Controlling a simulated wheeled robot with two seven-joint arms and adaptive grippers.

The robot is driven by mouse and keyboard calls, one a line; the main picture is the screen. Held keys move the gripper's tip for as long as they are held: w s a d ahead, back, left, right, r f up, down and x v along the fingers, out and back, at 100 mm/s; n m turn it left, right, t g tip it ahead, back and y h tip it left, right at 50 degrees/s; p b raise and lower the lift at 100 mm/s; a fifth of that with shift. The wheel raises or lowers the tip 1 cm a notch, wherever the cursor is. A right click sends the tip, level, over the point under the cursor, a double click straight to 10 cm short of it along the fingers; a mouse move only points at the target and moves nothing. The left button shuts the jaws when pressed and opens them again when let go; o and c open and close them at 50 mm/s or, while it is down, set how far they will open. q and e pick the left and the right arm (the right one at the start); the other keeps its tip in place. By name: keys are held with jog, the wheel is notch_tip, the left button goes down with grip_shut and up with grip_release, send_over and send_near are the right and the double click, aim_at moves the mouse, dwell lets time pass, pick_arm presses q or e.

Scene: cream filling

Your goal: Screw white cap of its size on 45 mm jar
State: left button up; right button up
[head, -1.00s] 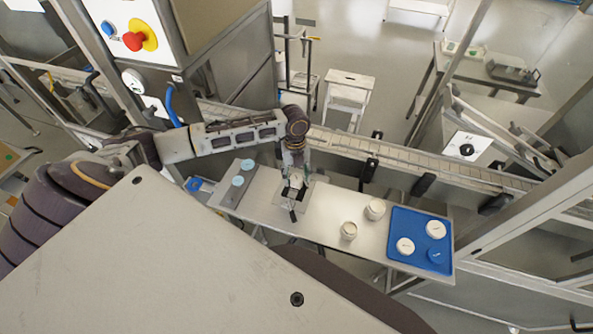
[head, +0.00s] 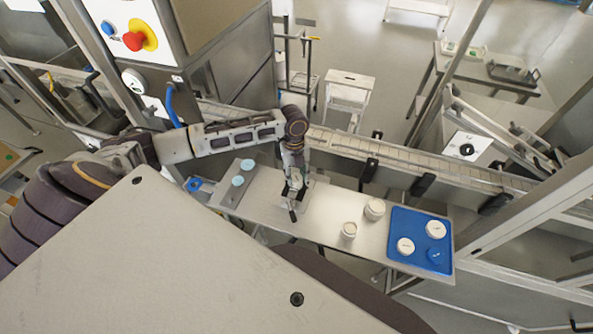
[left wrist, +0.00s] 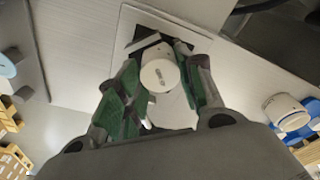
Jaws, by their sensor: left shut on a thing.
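My left gripper (head: 294,196) is low over the middle of the steel table, above a pale square plate. In the left wrist view its green-padded fingers (left wrist: 160,92) are closed around a white round cap (left wrist: 158,76) with dark marking on top. A pale body shows just below the cap; I cannot tell whether the cap is seated on a jar. Two pale jars, a smaller one (head: 349,230) and a larger one (head: 374,209), stand right of the gripper. My right gripper is not in view.
A blue tray (head: 405,258) at the table's right end holds two white caps (head: 405,246) (head: 436,229) and a blue cap (head: 435,255). Two light-blue round pieces (head: 238,181) (head: 247,165) sit on a grey board at the left end. A conveyor (head: 420,165) runs behind the table.

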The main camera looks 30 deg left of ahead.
pick_arm(q)
jog(key=shift+m, duration=2.9)
jog(key=shift+g+y, duration=0.3)
jog(key=shift+d+m, duration=0.1)
jog(key=shift+m, duration=1.5)
jog(key=shift+m+y, duration=0.3)
jog(key=shift+m, duration=1)
jog(key=shift+m, duration=0.3)
